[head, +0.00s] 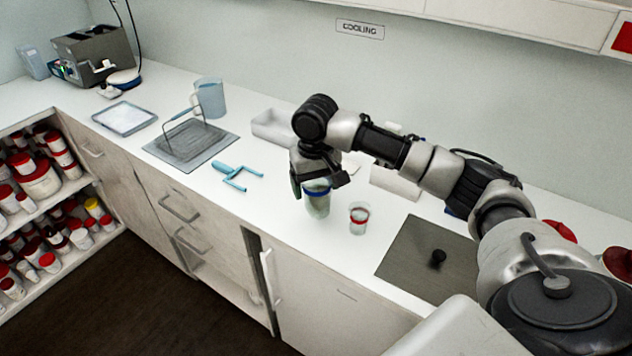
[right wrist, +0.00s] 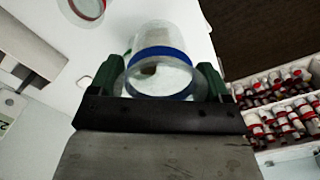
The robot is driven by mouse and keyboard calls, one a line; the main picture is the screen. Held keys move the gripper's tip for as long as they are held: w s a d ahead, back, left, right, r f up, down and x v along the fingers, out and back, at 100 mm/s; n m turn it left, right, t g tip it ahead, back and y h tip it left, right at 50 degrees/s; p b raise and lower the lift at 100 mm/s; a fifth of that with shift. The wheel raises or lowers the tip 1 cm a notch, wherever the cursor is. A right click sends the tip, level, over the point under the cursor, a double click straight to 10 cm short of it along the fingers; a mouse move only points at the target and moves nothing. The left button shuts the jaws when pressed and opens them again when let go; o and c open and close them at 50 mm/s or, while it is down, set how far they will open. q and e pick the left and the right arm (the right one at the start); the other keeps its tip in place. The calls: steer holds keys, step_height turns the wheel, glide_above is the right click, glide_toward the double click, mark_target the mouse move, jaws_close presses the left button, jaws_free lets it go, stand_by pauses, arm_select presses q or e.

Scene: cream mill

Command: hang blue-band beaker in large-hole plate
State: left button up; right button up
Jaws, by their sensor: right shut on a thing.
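The blue-band beaker (head: 318,206) is a clear cup with a blue band near its rim. My right gripper (head: 318,183) is shut on it from above, near the band, over the front part of the white counter. In the right wrist view the beaker (right wrist: 161,48) sits between the two green-tipped fingers, its round mouth toward the camera. I cannot tell whether its base touches the counter. I cannot make out a plate with large holes for certain. My left gripper is not in view.
A red-band beaker (head: 359,218) stands just right of the held one. A dark grey plate with a black knob (head: 438,257) lies further right. A teal forked tool (head: 238,177), a grey tray with a wire handle (head: 190,146) and a jug (head: 210,98) are left.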

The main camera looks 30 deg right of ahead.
steer(key=s+a+f+n, duration=0.2)
steer(key=s+a+f, duration=1.1)
steer(key=s+f, duration=0.3)
steer(key=shift+s+a+f+n, duration=0.3)
steer(key=shift+s+a, duration=0.05)
steer(key=shift+s, duration=0.65)
